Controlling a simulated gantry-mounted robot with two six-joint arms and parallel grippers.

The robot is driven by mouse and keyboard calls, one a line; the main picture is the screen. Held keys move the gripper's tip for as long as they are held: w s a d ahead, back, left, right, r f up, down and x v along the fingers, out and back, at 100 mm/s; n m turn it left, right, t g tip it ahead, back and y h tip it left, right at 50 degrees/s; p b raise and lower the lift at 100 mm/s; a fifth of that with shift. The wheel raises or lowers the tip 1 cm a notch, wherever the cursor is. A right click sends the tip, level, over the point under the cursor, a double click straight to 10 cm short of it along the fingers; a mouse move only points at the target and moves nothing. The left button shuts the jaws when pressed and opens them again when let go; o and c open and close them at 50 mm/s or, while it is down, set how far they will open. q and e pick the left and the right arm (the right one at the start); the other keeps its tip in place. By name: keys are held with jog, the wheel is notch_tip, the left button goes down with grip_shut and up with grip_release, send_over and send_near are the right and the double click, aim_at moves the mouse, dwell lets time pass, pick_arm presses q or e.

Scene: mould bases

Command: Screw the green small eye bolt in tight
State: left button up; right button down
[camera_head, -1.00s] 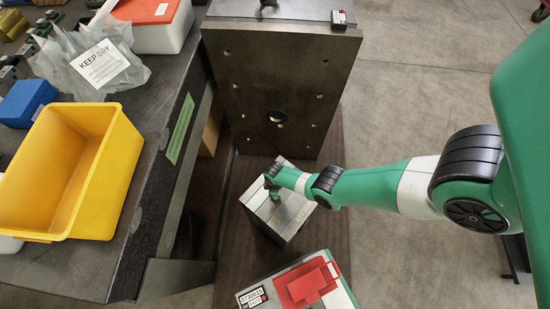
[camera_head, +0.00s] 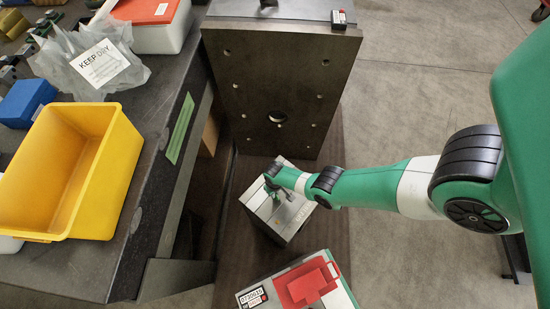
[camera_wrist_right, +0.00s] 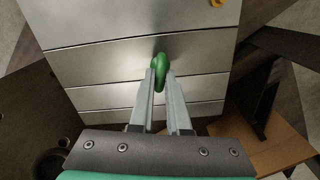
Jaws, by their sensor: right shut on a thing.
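My right gripper (camera_wrist_right: 160,76) is shut on the green small eye bolt (camera_wrist_right: 160,62) in the right wrist view. The fingers pinch the ring from the near side. The ring stands against the bare steel face of a mould base (camera_wrist_right: 130,22); its thread is hidden, so how deep it sits cannot be told. In the head view the right gripper (camera_head: 281,197) is over the top of the same steel mould base (camera_head: 290,226), and the eye bolt is too small to make out. My left gripper is not in view.
A large dark plate with holes (camera_head: 275,85) stands behind the mould base. A workbench (camera_head: 80,270) at left carries a yellow bin (camera_head: 125,150). An orange part (camera_wrist_right: 217,3) shows at the wrist view's top edge.

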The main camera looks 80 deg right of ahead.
jog(key=m, duration=0.3)
jog(key=shift+f, duration=0.1)
jog(key=m, duration=0.5)
jog(key=shift+m, duration=0.3)
jog(key=shift+m, duration=0.3)
jog(key=m, duration=0.2)
jog(key=shift+m, duration=0.4)
jog(key=m, duration=0.4)
jog(key=shift+m, duration=1)
